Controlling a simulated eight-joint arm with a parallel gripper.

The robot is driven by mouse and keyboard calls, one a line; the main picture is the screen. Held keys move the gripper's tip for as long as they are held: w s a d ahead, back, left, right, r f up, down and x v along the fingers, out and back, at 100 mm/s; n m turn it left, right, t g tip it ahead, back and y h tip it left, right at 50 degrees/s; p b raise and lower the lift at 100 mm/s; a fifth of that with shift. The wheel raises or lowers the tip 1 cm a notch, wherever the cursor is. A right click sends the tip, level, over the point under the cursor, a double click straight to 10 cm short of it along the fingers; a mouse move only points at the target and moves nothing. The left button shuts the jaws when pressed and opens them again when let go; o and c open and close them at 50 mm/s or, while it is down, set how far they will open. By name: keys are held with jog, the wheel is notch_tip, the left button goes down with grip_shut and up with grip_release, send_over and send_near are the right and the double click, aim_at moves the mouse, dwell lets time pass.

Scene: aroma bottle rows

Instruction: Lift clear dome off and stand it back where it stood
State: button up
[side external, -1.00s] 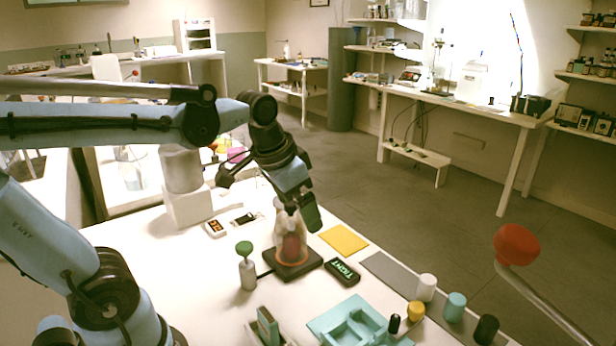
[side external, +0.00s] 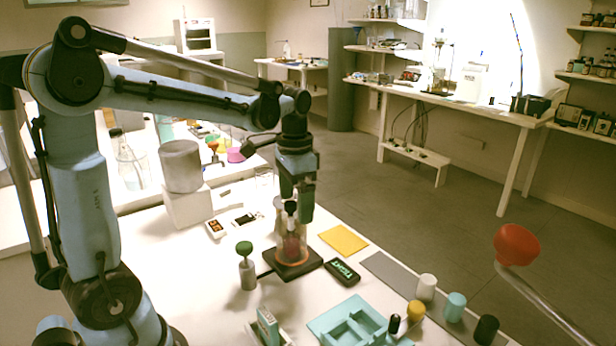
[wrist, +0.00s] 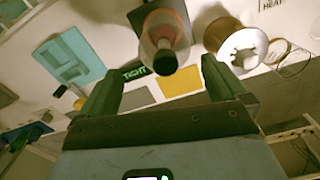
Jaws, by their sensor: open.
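The clear dome (side external: 303,244) stands upright on a dark square base (side external: 280,271), with an orange ring at its foot and something red inside. Its dark knob (side external: 291,207) points up. In the wrist view the dome (wrist: 155,38) is seen from above, its black knob (wrist: 165,63) nearest the camera. My gripper (side external: 294,207) points down over the dome, open, its fingers around knob height. In the wrist view the fingers (wrist: 160,85) lie either side of the knob's line, with visible gaps. I cannot tell whether the knob is fully between them.
A green-topped post (side external: 246,265) stands left of the base, and a dark "TIGHT" display (side external: 342,271) lies right of it. A yellow pad (side external: 343,240) lies behind. A teal tray (side external: 350,322) is in front. A hollow cylinder (wrist: 237,45) stands close by in the wrist view.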

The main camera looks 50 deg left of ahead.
aim_at(294, 214)
jog(key=shift+a+f, duration=0.2)
jog(key=shift+f, duration=1.45)
jog(key=shift+a+f, duration=0.15)
jog(key=shift+f, duration=1.5)
jog(key=c, duration=1.2)
jog(key=shift+r, duration=5.05)
jog(key=shift+r, duration=0.55)
